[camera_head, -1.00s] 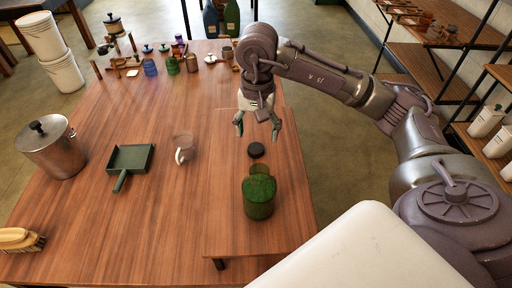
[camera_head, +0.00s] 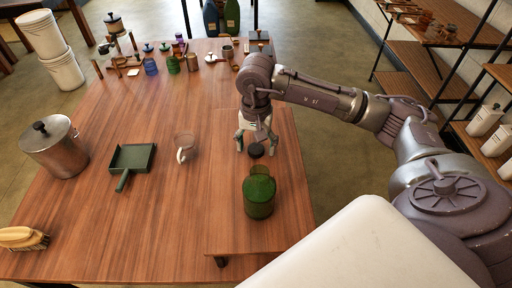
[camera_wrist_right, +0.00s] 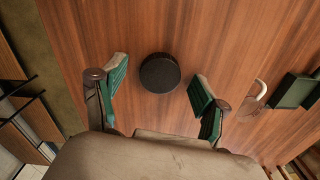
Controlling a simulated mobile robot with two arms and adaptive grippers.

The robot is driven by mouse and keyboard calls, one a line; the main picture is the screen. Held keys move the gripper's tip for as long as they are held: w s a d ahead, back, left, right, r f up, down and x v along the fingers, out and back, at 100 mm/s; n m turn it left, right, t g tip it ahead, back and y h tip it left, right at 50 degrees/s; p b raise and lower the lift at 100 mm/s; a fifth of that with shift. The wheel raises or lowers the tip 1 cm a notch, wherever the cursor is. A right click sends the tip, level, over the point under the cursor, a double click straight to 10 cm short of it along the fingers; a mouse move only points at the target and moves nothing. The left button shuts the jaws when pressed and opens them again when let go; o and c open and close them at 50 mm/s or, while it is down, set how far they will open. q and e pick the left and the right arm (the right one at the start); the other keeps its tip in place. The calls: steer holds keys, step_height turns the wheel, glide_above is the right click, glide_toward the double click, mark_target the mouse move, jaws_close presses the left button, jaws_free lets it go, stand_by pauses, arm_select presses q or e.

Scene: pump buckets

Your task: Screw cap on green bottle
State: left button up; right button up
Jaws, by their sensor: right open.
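The green bottle (camera_head: 258,198) stands on the near right part of the wooden table. A round black cap (camera_head: 257,150) lies on the table just behind it; it also shows in the right wrist view (camera_wrist_right: 160,73). My right gripper (camera_head: 256,148) is open above the cap. In the right wrist view its two green-padded fingers (camera_wrist_right: 158,92) are apart, with the cap between and slightly beyond their tips, not gripped. The bottle is not in the right wrist view. My left gripper is not in view.
A mug (camera_head: 185,147), a green dustpan (camera_head: 131,160) and a metal pot (camera_head: 55,147) stand to the left. A brush (camera_head: 22,238) lies at the near left. Several small jars and bottles (camera_head: 172,62) stand at the back. Table around the cap is clear.

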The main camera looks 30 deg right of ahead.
mark_target(256, 148)
steer(key=c, duration=0.8)
steer(key=shift+r, duration=0.1)
steer(key=shift+r+b, duration=0.3)
steer(key=shift+r, duration=0.25)
step_height(256, 148, up, 3)
steer(key=shift+f+b, duration=0.1)
steer(key=shift+b, duration=0.4)
steer(key=s+d+r+b, duration=0.1)
steer(key=d+r, duration=0.1)
steer(key=d, duration=0.1)
steer(key=s+d+r+b, duration=0.1)
steer(key=d+r, duration=0.1)
steer(key=d, duration=0.2)
steer(key=s+d+r, duration=0.2)
steer(key=d+r, duration=0.1)
steer(key=d, duration=0.1)
steer(key=shift+s+b, duration=0.1)
steer(key=shift+b, duration=0.3)
